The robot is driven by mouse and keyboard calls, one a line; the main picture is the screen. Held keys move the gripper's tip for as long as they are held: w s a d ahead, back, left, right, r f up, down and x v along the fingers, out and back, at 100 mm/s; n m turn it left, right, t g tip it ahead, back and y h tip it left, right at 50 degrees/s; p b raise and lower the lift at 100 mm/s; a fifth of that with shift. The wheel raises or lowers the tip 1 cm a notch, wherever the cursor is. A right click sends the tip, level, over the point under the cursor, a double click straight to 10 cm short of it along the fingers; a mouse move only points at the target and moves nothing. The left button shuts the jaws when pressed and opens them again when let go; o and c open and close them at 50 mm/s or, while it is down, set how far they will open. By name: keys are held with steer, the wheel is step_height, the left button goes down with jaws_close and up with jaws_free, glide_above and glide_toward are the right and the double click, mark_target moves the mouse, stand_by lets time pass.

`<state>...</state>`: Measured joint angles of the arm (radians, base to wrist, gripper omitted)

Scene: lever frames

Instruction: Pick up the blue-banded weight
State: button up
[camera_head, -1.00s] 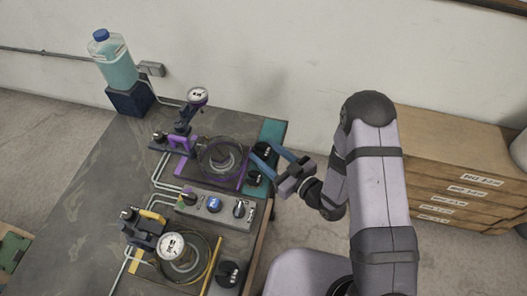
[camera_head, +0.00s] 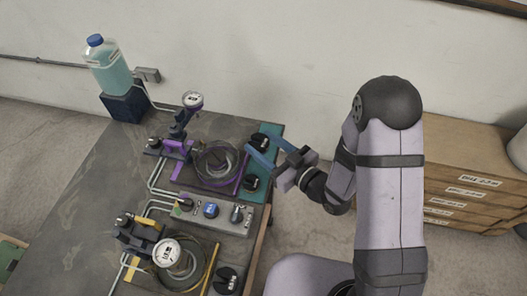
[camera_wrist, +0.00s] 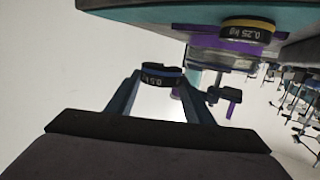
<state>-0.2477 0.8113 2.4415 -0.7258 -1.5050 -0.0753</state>
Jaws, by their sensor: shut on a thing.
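The blue-banded weight (camera_wrist: 161,77) is a dark disc marked 0.5 kg, held between the two fingertips of my gripper (camera_wrist: 164,84) in the wrist view. In the head view the weight (camera_head: 258,142) is a black disc at the tips of my gripper (camera_head: 262,147), at the far right end of the bench. It appears raised a little off the teal mat (camera_head: 270,134). My gripper is shut on it, one finger on each side.
A yellow-banded 0.25 kg weight (camera_wrist: 246,31) stays on the teal mat; it is the lower black disc (camera_head: 251,182) in the head view. A purple gauge rig (camera_head: 180,145) and a grey control box (camera_head: 210,211) stand close to the left. Another black weight (camera_head: 226,281) sits near the front.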

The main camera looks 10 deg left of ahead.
mark_target(263, 146)
steer(key=shift+r, duration=1.8)
